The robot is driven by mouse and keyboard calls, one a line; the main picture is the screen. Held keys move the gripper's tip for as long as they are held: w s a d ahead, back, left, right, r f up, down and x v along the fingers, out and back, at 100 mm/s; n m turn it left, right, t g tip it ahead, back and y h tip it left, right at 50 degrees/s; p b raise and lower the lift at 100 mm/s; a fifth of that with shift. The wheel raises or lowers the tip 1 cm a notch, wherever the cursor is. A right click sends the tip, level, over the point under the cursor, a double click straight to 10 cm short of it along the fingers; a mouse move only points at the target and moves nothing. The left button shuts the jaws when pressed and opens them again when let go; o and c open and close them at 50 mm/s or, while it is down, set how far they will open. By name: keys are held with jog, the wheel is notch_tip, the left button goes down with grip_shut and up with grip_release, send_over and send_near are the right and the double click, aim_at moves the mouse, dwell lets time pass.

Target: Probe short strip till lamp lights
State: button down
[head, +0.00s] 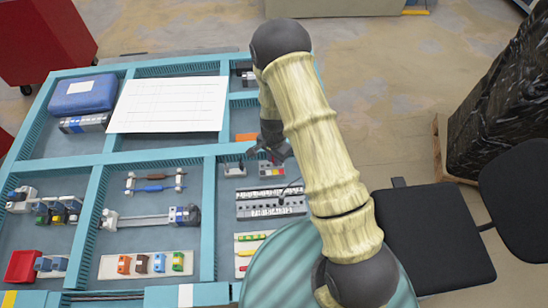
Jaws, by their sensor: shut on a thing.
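My gripper (274,156) is dark and reaches down over the right column of the teal tray. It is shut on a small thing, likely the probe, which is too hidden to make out. Just below the fingers is a small grey box (271,170) with red spots; I cannot tell which part is the lamp or whether it is lit. Further below lies a grey strip block (268,203) with rows of dark holes, apart from the fingers. A thin dark lead shows near its right end. I cannot tell which row is the short strip.
The teal tray (210,205) has raised dividers. A small grey box (234,169) stands left of the gripper. A white card (168,104) and a blue case (84,94) lie at the back. Colored blocks on a pale base (146,264) sit at front. A black chair (432,232) stands right.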

jog(key=shift+f+b, duration=0.4)
jog(key=shift+f, duration=0.2)
dwell(0.3)
jog(key=c, duration=1.3)
grip_release()
